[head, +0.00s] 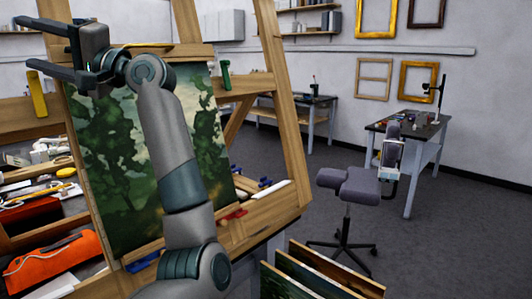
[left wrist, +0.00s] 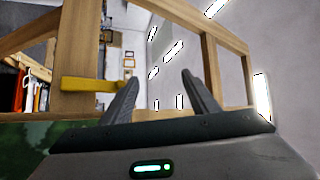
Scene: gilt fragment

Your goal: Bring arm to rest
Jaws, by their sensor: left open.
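My left arm (head: 168,130) rises from the bottom of the head view in front of an easel, bent at the top toward the left. My left gripper (head: 24,43) is at the upper left, open and empty, with its two dark fingers pointing left. In the left wrist view the gripper (left wrist: 161,78) shows its fingers spread apart with nothing between them. A green landscape painting (head: 105,150) stands on the wooden easel (head: 285,110) behind the arm, partly hidden by it. My right gripper is in neither view.
A yellow clamp (head: 37,95) and a green clamp (head: 225,74) sit at the painting's sides. An orange case (head: 45,262) lies at lower left. Framed canvases (head: 335,270) lean at the bottom. A stool (head: 350,185) and a worktable (head: 425,135) stand right, with open floor around.

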